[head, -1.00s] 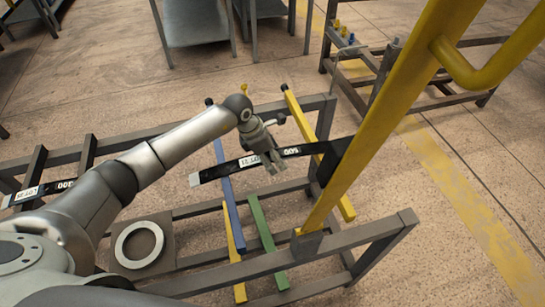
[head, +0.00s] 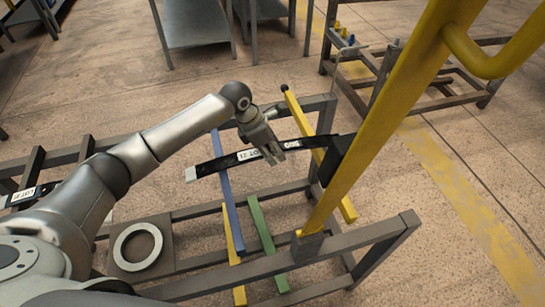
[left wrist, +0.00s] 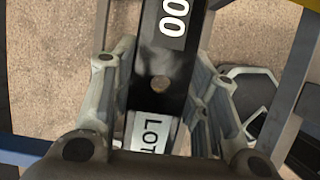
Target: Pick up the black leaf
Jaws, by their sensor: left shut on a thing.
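The black leaf (head: 208,167) is a long dark strip with white labels and a pale left end. It slants over the blue bar, and its right end reaches the dark block on the yellow post. My left gripper (head: 276,153) is shut on it around the middle. In the left wrist view the leaf (left wrist: 160,60) runs between the two fingers of my left gripper (left wrist: 163,75), with a round hole and "LOT" lettering showing. Whether it touches the bars below is hard to tell. My right gripper is not in view.
A yellow post (head: 369,140) with a dark block (head: 336,161) stands right of the gripper. The rack has blue (head: 229,195), green (head: 268,243) and yellow bars. Another black strip (head: 10,200) lies on the left. A plate with a pale ring (head: 120,245) sits low in the rack.

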